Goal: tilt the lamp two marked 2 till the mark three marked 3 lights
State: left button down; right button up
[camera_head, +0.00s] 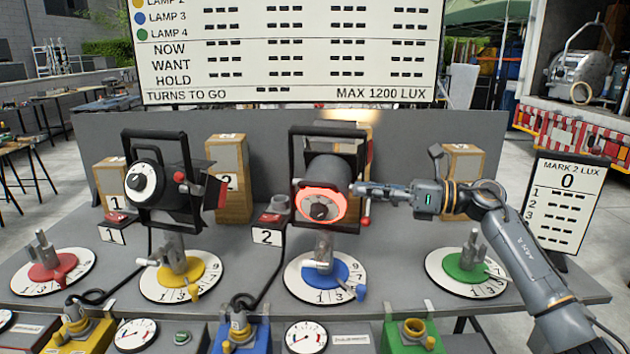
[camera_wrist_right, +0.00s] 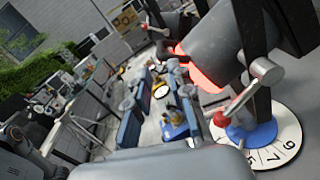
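Lamp two (camera_head: 329,178) is the dark lamp on the blue turning base (camera_head: 341,277), beside a tag marked 2 (camera_head: 267,237). Its rear face glows red, and it hangs in a black yoke. The wrist view shows its body (camera_wrist_right: 215,50) and a silver side lever (camera_wrist_right: 262,75) with a red knob (camera_wrist_right: 220,118). My right gripper (camera_head: 368,189) reaches in from the right at the lamp's right side; its fingers look close together, but whether they grip anything is unclear. A wooden block (camera_head: 350,127) behind the lamp is mostly hidden, with a bright patch above it. My left gripper is out of view.
Another lamp (camera_head: 160,187) stands on the yellow base (camera_head: 181,270) to the left. The red base (camera_head: 52,268) and green base (camera_head: 465,266) carry no lamp. The "MARK 2 LUX" board (camera_head: 567,204) reads 0. Cables and coloured boxes line the front.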

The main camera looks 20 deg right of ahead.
aim_at(317, 184)
jog(key=p+x, duration=0.2)
jog(key=x, duration=0.7)
jog(key=shift+w+a+r+p, duration=0.1)
jog(key=shift+w+a+p, duration=0.05)
jog(key=shift+a+p, duration=0.15)
jog(key=shift+w+a, duration=0.25)
jog(key=shift+a, duration=0.1)
grip_shut()
